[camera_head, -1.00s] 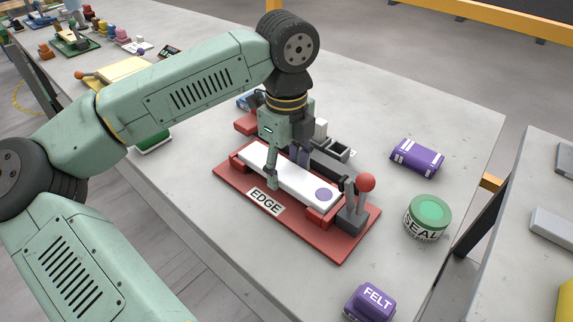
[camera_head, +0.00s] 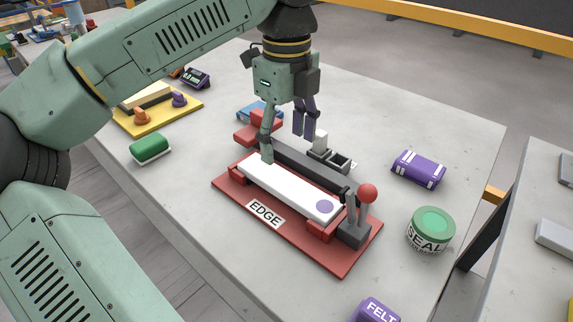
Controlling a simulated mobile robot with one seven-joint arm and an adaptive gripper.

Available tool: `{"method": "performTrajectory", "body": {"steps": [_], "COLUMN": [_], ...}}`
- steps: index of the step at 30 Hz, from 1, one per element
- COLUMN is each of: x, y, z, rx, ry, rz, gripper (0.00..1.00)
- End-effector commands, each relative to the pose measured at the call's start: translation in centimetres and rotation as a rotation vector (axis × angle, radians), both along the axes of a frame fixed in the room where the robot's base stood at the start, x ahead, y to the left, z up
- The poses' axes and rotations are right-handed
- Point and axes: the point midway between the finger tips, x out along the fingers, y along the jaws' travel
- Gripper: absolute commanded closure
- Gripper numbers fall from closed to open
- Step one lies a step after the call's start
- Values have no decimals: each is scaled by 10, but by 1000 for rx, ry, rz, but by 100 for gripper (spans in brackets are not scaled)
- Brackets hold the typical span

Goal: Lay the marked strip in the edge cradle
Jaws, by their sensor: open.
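The marked strip (camera_head: 282,188), white with a purple dot near its right end, lies lengthwise in the edge cradle. The edge cradle (camera_head: 228,188) is a red base with red end supports, a dark bar behind the strip, a lever with a red ball knob (camera_head: 368,193) and an "EDGE" label. My gripper (camera_head: 284,145) is open and empty, above the strip's far left part. One finger is close to the strip's back edge; I cannot tell if it touches. The other finger is apart, behind the bar.
A green block (camera_head: 150,149) and a yellow board (camera_head: 185,106) lie left. The slab's right-rear area is clear.

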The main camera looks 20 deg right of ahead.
Motion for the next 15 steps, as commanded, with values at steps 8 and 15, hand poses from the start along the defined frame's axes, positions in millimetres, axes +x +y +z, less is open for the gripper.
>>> {"method": "performTrajectory", "body": {"steps": [8, 15], "x": [0, 0], "y": [0, 0], "z": [29, 31], "rx": [0, -1], "ry": [0, 0], "rz": [0, -2], "gripper": [34, 34]}}
